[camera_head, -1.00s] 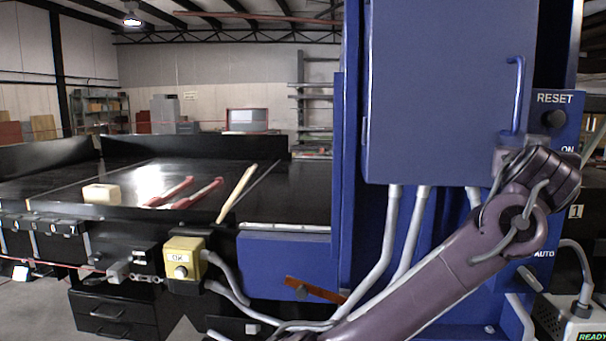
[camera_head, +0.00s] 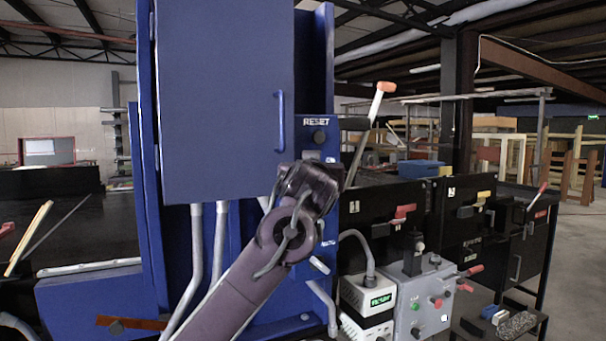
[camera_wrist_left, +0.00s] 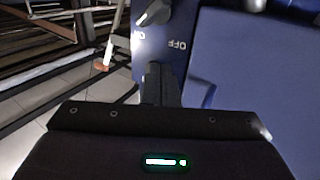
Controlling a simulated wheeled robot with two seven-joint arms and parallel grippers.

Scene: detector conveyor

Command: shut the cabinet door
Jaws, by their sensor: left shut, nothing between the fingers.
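The blue cabinet door (camera_head: 225,100) fills the upper middle left of the head view. It has a vertical blue handle (camera_head: 280,120) near its right edge. I cannot tell how far it stands open. My left arm rises in front of the panel below and right of the door, with the wrist just under the handle. Its fingers are hidden in the head view. In the left wrist view my left gripper (camera_wrist_left: 160,85) is shut and empty, pointing at the blue switch panel with a grey knob (camera_wrist_left: 155,13) and ON and OFF labels. My right gripper is not in view.
A RESET button (camera_head: 319,136) sits on the blue panel right of the door. White conduits (camera_head: 196,245) run below the door. A lever with an orange grip (camera_head: 385,87) rises behind the arm. A grey control box (camera_head: 420,295) stands at the lower right.

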